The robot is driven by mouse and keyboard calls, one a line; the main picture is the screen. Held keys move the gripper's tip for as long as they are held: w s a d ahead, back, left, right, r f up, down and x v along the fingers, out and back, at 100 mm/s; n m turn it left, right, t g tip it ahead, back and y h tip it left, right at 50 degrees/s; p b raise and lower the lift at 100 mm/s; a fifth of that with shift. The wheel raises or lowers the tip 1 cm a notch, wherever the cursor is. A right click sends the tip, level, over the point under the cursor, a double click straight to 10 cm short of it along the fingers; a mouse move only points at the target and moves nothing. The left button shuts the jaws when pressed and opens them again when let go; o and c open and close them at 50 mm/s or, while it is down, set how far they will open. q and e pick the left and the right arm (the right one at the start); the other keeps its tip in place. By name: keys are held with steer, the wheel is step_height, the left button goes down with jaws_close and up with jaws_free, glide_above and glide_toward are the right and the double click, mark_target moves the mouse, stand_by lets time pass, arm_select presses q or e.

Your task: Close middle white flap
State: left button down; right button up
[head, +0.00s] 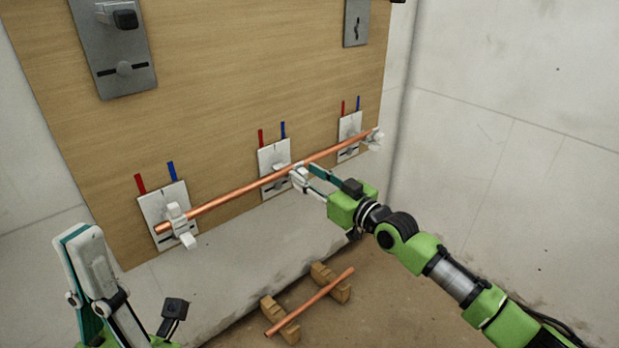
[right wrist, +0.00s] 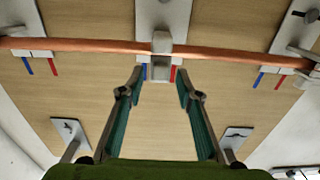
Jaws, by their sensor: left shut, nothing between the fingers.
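The copper pipe (head: 235,193) runs across three white bracket plates on the wooden panel. The middle plate (head: 268,156) stands behind it under a red and a blue tab. In the right wrist view, a white flap piece (right wrist: 161,43) of the middle bracket crosses in front of the pipe (right wrist: 90,46); I cannot tell whether it is fully shut. My right gripper (head: 303,180) is at the middle bracket, partly hiding it. In the wrist view, its fingers (right wrist: 160,74) are spread apart, with nothing held between them. My left gripper (head: 78,236) is shut and empty at the lower left.
The left bracket's white flap (head: 187,241) sticks out below the pipe. The right bracket's white piece (head: 375,141) is at the pipe's right end. Another copper pipe (head: 310,301) lies on wooden blocks (head: 281,318) on the floor. A concrete ledge (head: 240,262) runs below the panel.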

jaws_close()
